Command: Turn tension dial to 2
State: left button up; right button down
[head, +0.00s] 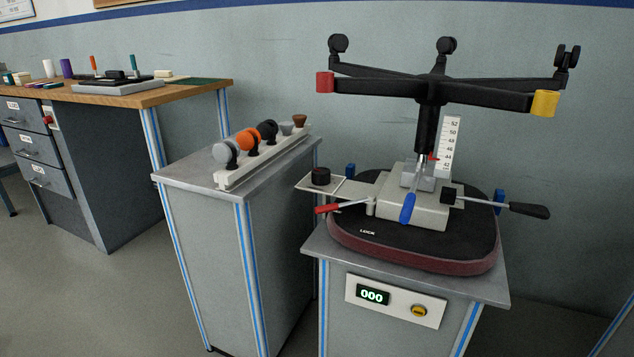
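An upside-down office chair base (430,100) stands on a grey test stand (400,262), its seat pad (410,258) lying flat below. A grey mechanism box (415,212) sits on the pad's dark underside. A black round knob (320,176) sits upright on a pale plate (350,188) left of the box; it looks like the tension dial. Its markings and setting are too small to read. A smaller black knob (449,195) is at the box's right. Neither of my grippers is in view, and nothing touches the knob.
A red-tipped lever (328,209), blue lever (407,208) and black-handled lever (528,210) stick out around the box. A lower cabinet (215,190) with a rack of casters (262,145) stands left. A wooden-topped workbench (150,95) is farther left. The stand's display (372,295) reads 000.

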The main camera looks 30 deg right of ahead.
aim_at(320, 176)
jog(key=z, duration=0.6)
jog(key=i+j+z, duration=0.15)
jog(key=j+z, duration=0.15)
jog(key=i+j+z, duration=0.15)
jog(key=j+z, duration=0.5)
jog(key=i+j, duration=0.05)
jog(key=j, duration=0.05)
